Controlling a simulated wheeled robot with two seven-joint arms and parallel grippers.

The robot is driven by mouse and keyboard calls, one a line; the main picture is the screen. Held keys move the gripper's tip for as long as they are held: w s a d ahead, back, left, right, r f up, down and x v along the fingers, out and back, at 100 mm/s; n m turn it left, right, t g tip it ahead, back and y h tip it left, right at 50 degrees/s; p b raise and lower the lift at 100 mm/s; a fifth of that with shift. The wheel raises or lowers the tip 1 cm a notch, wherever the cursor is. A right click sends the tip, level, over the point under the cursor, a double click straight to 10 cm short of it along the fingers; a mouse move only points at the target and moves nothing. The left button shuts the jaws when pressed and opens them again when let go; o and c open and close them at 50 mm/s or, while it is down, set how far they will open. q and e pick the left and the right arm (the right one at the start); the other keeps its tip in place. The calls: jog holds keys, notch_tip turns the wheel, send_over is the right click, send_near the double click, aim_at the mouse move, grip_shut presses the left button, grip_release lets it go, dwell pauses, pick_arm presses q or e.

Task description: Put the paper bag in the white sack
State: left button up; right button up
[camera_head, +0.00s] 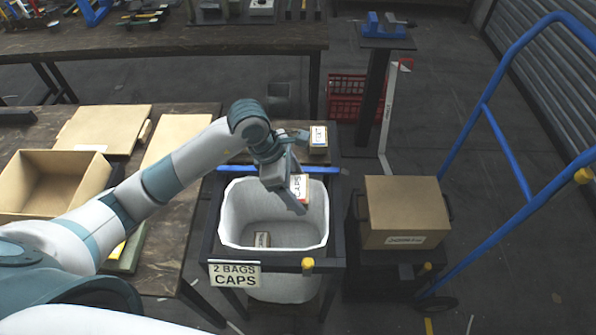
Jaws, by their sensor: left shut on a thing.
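My left gripper (292,190) is shut on a paper bag (301,185) with a white "CAPS" label and a reddish edge. It holds the bag over the right rear part of the white sack (237,222), near its rim. The sack hangs open in a dark frame. A small labelled item (262,239) lies inside the sack, low at the front. Another small labelled paper bag (318,139) stands on a dark surface behind the sack. My right gripper is not in view.
A sign reading "2 BAGS CAPS" (235,274) hangs on the frame's front. An open cardboard box (50,182) sits on the left workbench. A red crate (347,97) is behind.

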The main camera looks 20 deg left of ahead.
pick_arm(q)
jog(key=shift+s, duration=0.25)
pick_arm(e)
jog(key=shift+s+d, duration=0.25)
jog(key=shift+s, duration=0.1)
pick_arm(q)
jog(key=shift+f, duration=0.1)
jog(key=shift+f, duration=0.15)
